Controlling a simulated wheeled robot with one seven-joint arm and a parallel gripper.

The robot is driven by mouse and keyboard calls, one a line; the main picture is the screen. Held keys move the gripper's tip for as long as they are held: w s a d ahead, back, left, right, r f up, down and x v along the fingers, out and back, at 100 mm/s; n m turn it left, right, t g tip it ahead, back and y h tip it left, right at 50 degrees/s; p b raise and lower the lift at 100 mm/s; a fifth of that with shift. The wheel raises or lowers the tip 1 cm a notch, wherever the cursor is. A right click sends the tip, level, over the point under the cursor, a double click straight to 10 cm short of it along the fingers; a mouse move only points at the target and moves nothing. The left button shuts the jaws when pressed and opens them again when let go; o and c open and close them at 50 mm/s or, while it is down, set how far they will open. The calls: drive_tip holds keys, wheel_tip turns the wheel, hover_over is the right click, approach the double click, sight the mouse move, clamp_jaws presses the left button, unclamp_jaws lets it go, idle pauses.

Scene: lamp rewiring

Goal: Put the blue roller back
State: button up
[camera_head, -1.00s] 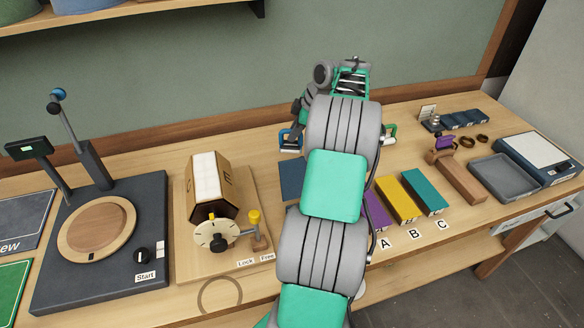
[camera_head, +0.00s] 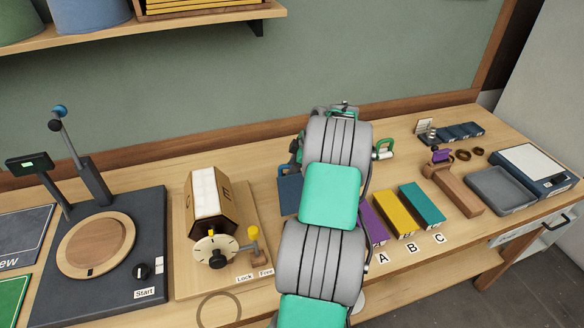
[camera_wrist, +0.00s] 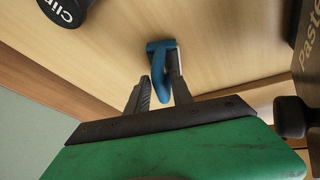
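The blue roller (camera_wrist: 159,68) shows in the wrist view, with its blue handle between the two fingers of my gripper (camera_wrist: 160,88). The right finger lies close against the blue part. A narrow gap seems to show at the left finger, so I cannot tell whether the fingers are closed on it. The pale wooden bench surface is behind it, and I cannot tell whether the roller touches it. In the head view my arm hides the gripper and nearly all of the roller.
A green-handled roller (camera_head: 383,148) is right of my arm. Purple, yellow (camera_head: 396,213) and teal (camera_head: 422,205) blocks are at labels A, B and C. A winding stand (camera_head: 208,205) is left of my arm. A dark cylinder (camera_wrist: 65,10) and a "Paste" container (camera_wrist: 307,50) flank my gripper.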

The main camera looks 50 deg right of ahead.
drive_tip(key=shift+o, duration=0.8)
drive_tip(key=shift+r, duration=0.1)
drive_tip(key=shift+r+p, duration=0.25)
drive_tip(key=shift+p, duration=0.05)
drive_tip(key=b+v, duration=0.2)
drive_tip(key=v, duration=0.9)
drive_tip(key=shift+s+r, duration=0.2)
drive_tip(key=shift+r, duration=0.1)
